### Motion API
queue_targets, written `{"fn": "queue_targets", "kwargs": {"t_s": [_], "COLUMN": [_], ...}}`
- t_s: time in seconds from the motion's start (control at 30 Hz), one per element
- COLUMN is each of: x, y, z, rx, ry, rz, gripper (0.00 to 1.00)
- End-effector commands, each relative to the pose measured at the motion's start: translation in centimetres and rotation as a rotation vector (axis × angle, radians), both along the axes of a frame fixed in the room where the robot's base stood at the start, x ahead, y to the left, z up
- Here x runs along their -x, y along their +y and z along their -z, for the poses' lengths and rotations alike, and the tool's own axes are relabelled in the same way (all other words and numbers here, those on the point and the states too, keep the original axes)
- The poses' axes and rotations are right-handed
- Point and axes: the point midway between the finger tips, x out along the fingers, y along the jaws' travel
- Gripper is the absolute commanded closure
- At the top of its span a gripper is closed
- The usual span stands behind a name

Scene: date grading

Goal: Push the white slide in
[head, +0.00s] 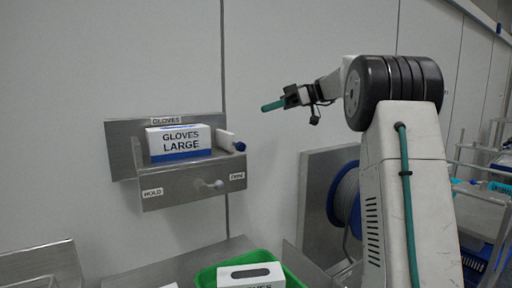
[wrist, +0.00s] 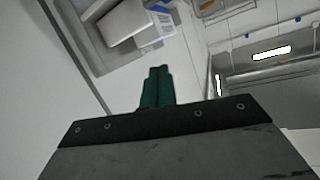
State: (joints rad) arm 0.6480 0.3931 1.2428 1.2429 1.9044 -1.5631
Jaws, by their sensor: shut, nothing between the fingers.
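The white slide (head: 227,139) sticks out at the right end of the metal glove holder (head: 160,190), beside the glove box, with a dark blue knob (head: 240,146) on its outer end. My gripper (head: 273,105) is up and to the right of the slide in the head view, apart from it, with its teal fingers pointing left. In the wrist view the fingers (wrist: 157,86) are together and empty. A pale block (wrist: 124,22) shows beyond them at the upper left; I cannot tell surely whether it is the slide.
A glove box marked LARGE (head: 180,142) sits in the holder. A white knob (head: 209,184) is on the holder's front, between HOLD and FREE labels. A green bin (head: 207,278) with another box stands below. A blue reel (head: 347,196) is at the right. The air between gripper and holder looks clear.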

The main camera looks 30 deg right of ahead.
Motion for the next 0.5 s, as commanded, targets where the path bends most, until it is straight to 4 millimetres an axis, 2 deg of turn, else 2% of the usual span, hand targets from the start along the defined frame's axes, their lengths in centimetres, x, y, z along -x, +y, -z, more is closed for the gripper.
{"fn": "queue_targets", "kwargs": {"t_s": [0.03,0.1,0.2,0.3,0.4,0.5], "x": [1.7,3.7,6.9,9.4,10.7,10.7], "y": [-1.3,-2.7,-4.2,-4.8,-4.5,-4.1], "z": [0.4,1.2,3.1,5.7,8.4,10.3], "rx": [-0.052,-0.143,-0.322,-0.532,-0.724,-0.848], "ry": [0.064,0.172,0.370,0.594,0.809,0.969], "rz": [0.071,0.175,0.339,0.479,0.564,0.598], "gripper": [1.00,1.00,1.00,1.00,1.00,1.00]}}
